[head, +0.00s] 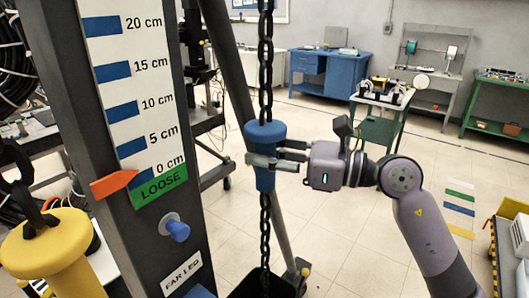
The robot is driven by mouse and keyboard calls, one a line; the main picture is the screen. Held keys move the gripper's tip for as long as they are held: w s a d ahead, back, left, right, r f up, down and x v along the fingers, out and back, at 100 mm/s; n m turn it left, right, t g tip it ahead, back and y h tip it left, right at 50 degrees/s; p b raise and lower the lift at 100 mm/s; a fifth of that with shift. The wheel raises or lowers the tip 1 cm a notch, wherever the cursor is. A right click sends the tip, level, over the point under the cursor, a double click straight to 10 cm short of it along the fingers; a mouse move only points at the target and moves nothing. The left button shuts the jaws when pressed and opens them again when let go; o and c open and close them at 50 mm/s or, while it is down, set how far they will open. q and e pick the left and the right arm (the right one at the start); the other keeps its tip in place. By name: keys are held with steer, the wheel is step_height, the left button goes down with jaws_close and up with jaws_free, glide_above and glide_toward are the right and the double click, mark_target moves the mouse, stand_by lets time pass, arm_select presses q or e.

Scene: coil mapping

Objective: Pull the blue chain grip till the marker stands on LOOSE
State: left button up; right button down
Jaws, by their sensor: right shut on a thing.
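The blue chain grip (265,130) hangs on a dark chain (266,60) in the middle of the head view. My right gripper (264,162) is shut around it, reaching in from the right. The scale board (120,70) at the left carries blue bars and marks from 0 cm up to 20 cm. The orange marker (114,184) points right at the green LOOSE band (160,186), close to the 0 cm line. My left gripper is not in view.
A yellow chain grip (50,255) is at the lower left. A blue knob (177,230) sticks out of the dark post below the scale. A dark leg slants behind the chain. Benches stand at the back, and the floor at right is mostly clear.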

step_height(320, 180, down, 18)
steer(key=b, duration=1.4)
steer(key=shift+f, duration=0.15)
steer(key=c, duration=1.2)
jaws_free()
steer(key=v, duration=1.2)
